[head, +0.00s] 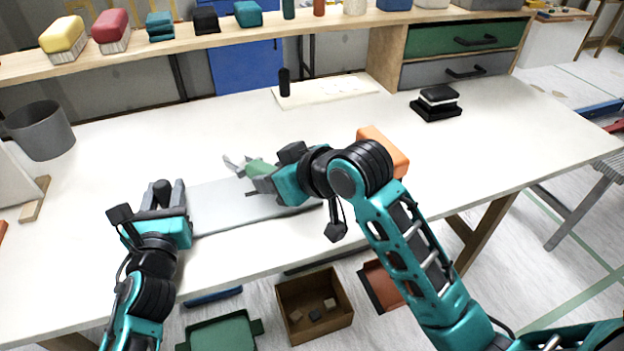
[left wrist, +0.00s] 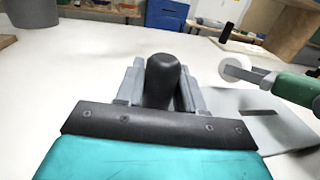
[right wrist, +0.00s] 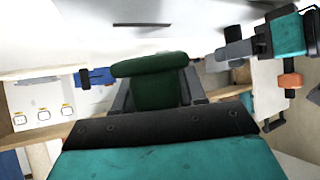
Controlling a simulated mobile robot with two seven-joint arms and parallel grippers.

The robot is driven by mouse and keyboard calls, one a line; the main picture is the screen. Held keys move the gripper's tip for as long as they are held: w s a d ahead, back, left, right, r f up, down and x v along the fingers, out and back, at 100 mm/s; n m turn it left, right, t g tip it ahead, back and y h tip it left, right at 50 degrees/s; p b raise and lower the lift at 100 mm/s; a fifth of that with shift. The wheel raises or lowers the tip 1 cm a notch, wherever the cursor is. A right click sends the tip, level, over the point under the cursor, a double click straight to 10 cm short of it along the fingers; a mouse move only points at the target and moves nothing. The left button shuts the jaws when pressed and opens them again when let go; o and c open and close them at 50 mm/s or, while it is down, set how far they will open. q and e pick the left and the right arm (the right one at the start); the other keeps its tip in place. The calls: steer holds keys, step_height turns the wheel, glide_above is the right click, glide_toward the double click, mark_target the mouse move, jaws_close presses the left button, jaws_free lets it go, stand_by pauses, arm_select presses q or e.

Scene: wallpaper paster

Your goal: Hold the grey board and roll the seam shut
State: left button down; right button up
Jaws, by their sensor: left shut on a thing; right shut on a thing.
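The grey board (head: 222,208) lies flat on the white table, partly hidden by my right arm. It also shows in the left wrist view (left wrist: 285,128), with a short dark strip on it. My left gripper (head: 170,192) is shut on a black rounded knob (left wrist: 163,80) at the board's left end; whether the knob is fixed to the board is unclear. My right gripper (head: 255,175) is shut on the green handle (right wrist: 155,82) of a roller. The roller's pale wheel (left wrist: 236,68) is left of the handle; its contact with the board cannot be told.
A pale tray (head: 325,92) with a black upright object (head: 284,82) lies behind the board. A grey bin (head: 42,130) stands at the left, and black blocks (head: 437,103) at the right. An orange block (head: 385,148) is partly behind my right arm.

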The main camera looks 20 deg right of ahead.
steer(key=w+n+g, duration=0.1)
steer(key=a+r+n+g+y, duration=0.1)
steer(key=w+a+n+g, duration=0.1)
steer(key=shift+w+a+r+n+y, duration=0.25)
steer(key=shift+w+n+y, duration=0.05)
steer(key=shift+w+n, duration=0.1)
steer(key=shift+w+d+r+n+g, duration=0.1)
steer(key=shift+w+r+n+g, duration=0.1)
steer(key=shift+r+n+g, duration=0.35)
steer(key=shift+w+d+r+n+g, duration=0.1)
steer(key=shift+w+r+n+g, duration=0.15)
steer(key=shift+n+g, duration=0.35)
steer(key=d+r+n+g+h, duration=0.1)
steer(key=d+r+n+g, duration=0.2)
steer(key=r, duration=0.6)
steer(key=shift+w+d+r+n+h, duration=0.25)
steer(key=shift+d+n, duration=0.4)
steer(key=shift+d, duration=0.75)
steer(key=shift+s+g, duration=0.1)
steer(key=shift+g, duration=0.15)
steer(key=shift+f, duration=0.15)
glide_toward(249, 168)
steer(key=shift+w+d+f, duration=0.25)
steer(key=shift+d+f, duration=0.45)
steer(key=shift+d, duration=0.1)
steer(key=shift+w+d+f, duration=0.25)
steer(key=shift+d+f, duration=0.5)
steer(key=shift+f, duration=1.45)
steer(key=shift+d, duration=2)
